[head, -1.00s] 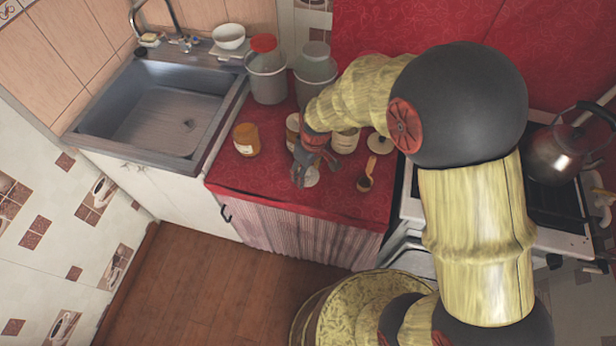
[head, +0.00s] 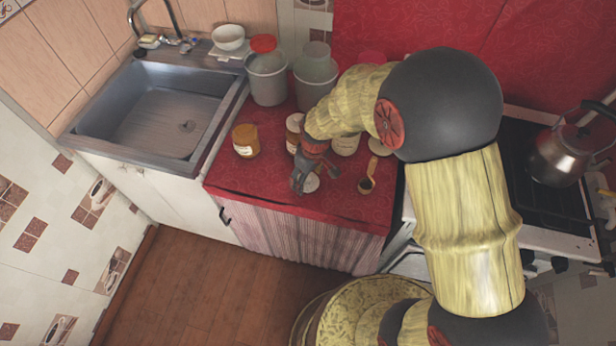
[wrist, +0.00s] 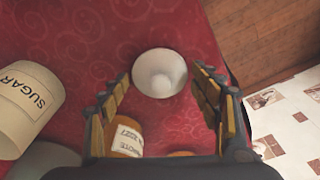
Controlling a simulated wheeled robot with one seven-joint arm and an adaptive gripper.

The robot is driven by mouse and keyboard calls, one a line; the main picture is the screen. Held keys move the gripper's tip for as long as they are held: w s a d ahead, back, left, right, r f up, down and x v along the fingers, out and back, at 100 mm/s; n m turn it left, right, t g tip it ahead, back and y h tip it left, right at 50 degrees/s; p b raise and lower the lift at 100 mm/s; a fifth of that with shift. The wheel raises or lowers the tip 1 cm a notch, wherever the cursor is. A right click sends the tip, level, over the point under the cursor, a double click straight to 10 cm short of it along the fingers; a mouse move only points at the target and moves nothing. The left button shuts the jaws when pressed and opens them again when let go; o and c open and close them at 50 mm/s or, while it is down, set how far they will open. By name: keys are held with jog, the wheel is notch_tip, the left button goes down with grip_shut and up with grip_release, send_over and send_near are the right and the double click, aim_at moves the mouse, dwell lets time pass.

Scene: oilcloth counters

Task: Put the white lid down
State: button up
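The white lid (wrist: 160,73) is round and pale with a raised centre. In the wrist view it appears flat on the red counter, between my fingertips. It also shows in the head view (head: 311,183), near the counter's front edge and partly covered by my gripper. My gripper (wrist: 164,84) is open, with a finger on each side of the lid and a visible gap at both sides. In the head view my gripper (head: 314,178) is low over the counter.
A sugar jar (wrist: 28,103) and an orange labelled jar (wrist: 126,137) stand close by. In the head view, another amber jar (head: 246,141) is left, a small brown scoop-like item (head: 367,184) right, and a pale disc (head: 379,147) behind it. Buckets (head: 267,78) stand behind.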

jog(key=shift+o, duration=0.8)
jog(key=shift+r, duration=0.3)
notch_tip(320, 180, up, 12)
jog(key=s+p, duration=0.1)
jog(key=p, duration=0.3)
jog(key=shift+d+f, duration=0.15)
jog(key=shift+d, duration=0.3)
notch_tip(320, 180, up, 7)
jog(key=m+t, duration=0.1)
jog(key=m, duration=0.1)
send_over(311, 185)
jog(key=s+d, duration=0.1)
jog(key=d, duration=0.2)
jog(key=s+d+r+m+t, duration=0.2)
jog(key=s+d+r, duration=0.35)
jog(key=r, duration=0.35)
jog(key=s+d+r+m, duration=0.2)
jog(key=s+r, duration=0.1)
jog(key=s, duration=0.3)
jog(key=s+d+r+m+t, duration=0.1)
jog(key=s+d+r+m, duration=0.1)
jog(key=s+r, duration=0.2)
jog(key=shift+s+d+t+h, duration=0.3)
jog(key=shift+s+d+h, duration=0.1)
jog(key=shift+s, duration=0.7)
